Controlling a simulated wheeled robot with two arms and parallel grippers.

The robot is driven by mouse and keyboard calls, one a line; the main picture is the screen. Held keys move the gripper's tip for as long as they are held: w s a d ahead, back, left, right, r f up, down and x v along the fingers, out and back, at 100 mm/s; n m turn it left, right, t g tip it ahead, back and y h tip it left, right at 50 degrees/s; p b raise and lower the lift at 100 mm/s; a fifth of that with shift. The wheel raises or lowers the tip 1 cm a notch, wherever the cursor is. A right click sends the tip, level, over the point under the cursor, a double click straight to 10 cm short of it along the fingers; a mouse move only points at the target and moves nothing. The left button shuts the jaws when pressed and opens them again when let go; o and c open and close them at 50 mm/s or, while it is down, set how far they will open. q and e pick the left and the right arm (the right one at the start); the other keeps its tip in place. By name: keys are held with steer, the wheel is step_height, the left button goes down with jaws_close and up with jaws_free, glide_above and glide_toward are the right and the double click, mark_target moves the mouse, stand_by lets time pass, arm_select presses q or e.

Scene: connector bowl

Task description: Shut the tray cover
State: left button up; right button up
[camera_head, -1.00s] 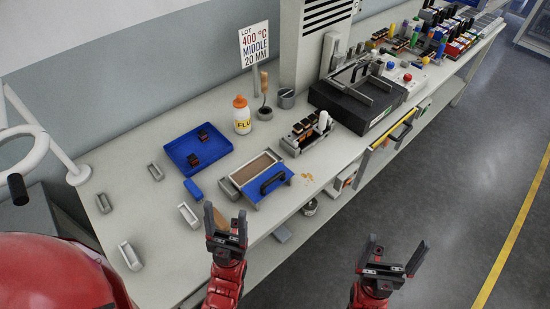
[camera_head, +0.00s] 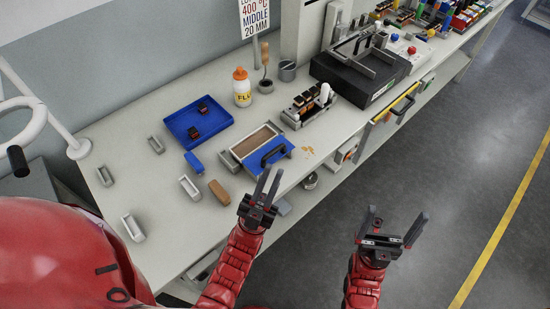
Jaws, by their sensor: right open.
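The tray (camera_head: 239,150) is a shallow grey-edged box with a brown interior, near the front edge of the bench. Its blue cover (camera_head: 282,159) with a black arched handle (camera_head: 275,151) lies over the right part, leaving the brown left part uncovered. My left gripper (camera_head: 272,172) is just in front of the cover, below the handle in the picture. Its two fingers show a narrow gap, seen obliquely, with nothing between them. I cannot tell whether it touches the cover. My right gripper (camera_head: 397,213) is open and empty over the floor, right of the bench.
A brown block (camera_head: 219,192), a blue block (camera_head: 194,162) and several small grey trays (camera_head: 189,187) lie left of the tray. A blue bin (camera_head: 183,126) and a bottle (camera_head: 242,88) stand behind. A connector fixture (camera_head: 307,107) is close on the right.

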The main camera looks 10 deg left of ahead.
arm_select(q)
steer(key=w+d+f+m+g, duration=0.1)
steer(key=d+f+g, duration=0.1)
steer(key=d, duration=0.2)
steer(key=w+d+f+m+g, duration=0.1)
steer(key=d+f+g, duration=0.1)
steer(key=d+g, duration=0.1)
steer(key=w+d+f+m+g+h, duration=0.1)
steer(key=d+f+m+g, duration=0.1)
steer(key=d, duration=0.3)
steer(key=shift+w+d, duration=0.1)
steer(key=shift+w, duration=0.05)
jaws_close()
steer(key=d+f+m+g, duration=0.1)
steer(key=d+f+g, duration=0.2)
steer(key=d+f, duration=0.1)
steer(key=n+y+p, duration=0.2)
steer(key=y+p, duration=0.1)
steer(key=y, duration=1.7)
glide_toward(278, 151)
steer(key=w+d, duration=0.2)
steer(key=w, duration=0.1)
steer(key=shift+w+a+f+p, duration=0.25)
steer(key=shift+w+a+p, duration=0.25)
steer(key=shift+w+a, duration=0.55)
steer(key=shift+w+a+f, duration=0.25)
steer(key=shift+w+a, duration=0.05)
steer(key=shift+a, duration=0.1)
